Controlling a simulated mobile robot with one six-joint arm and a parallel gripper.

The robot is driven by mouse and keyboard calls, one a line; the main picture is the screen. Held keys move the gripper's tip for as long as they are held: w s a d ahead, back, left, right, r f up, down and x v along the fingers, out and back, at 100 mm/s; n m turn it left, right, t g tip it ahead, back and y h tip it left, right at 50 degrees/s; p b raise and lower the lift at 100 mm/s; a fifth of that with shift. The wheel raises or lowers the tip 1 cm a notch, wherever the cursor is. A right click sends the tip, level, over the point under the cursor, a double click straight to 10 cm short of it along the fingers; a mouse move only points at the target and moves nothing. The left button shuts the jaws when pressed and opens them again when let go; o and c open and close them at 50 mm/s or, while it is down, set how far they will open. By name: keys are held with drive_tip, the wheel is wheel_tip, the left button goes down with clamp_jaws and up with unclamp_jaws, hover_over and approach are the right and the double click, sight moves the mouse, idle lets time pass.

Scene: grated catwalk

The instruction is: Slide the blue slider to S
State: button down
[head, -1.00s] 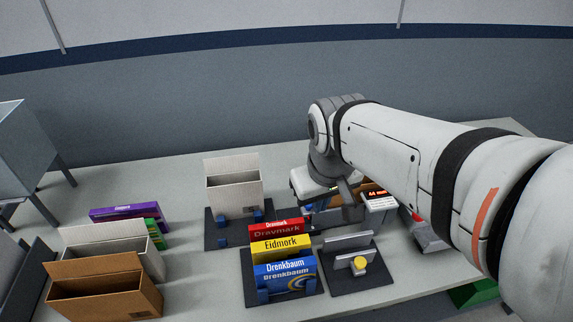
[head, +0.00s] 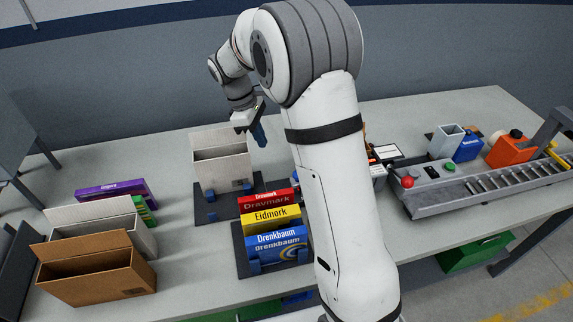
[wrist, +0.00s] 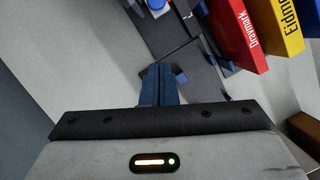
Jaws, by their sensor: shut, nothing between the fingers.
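I cannot make out the blue slider or an S mark in either view. A device with a red-lit display (head: 377,168) and a white label plate (head: 387,151) shows only in part at the right edge of my arm in the head view. My arm hides the rest. My gripper (head: 259,134) is raised above the table, behind and right of the open white carton. Its dark blue fingers (wrist: 159,85) are together and empty in the wrist view.
The white carton (head: 222,165) stands on a dark fixture. Red, yellow (head: 271,219) and blue boxes stand in front of it. Open cartons (head: 97,275) are at left. A grey conveyor (head: 490,185) with a red button is at right. Bare table lies behind the gripper.

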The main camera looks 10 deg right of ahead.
drive_tip(key=s+d+f+p, duration=0.3)
drive_tip(key=d+f, duration=0.3)
drive_tip(key=f, duration=0.3)
drive_tip(key=shift+f, duration=0.2)
drive_tip(key=shift+s, duration=0.1)
drive_tip(key=shift+s+d+f+b, duration=0.15)
drive_tip(key=shift+d+b, duration=0.15)
drive_tip(key=shift+d, duration=0.5)
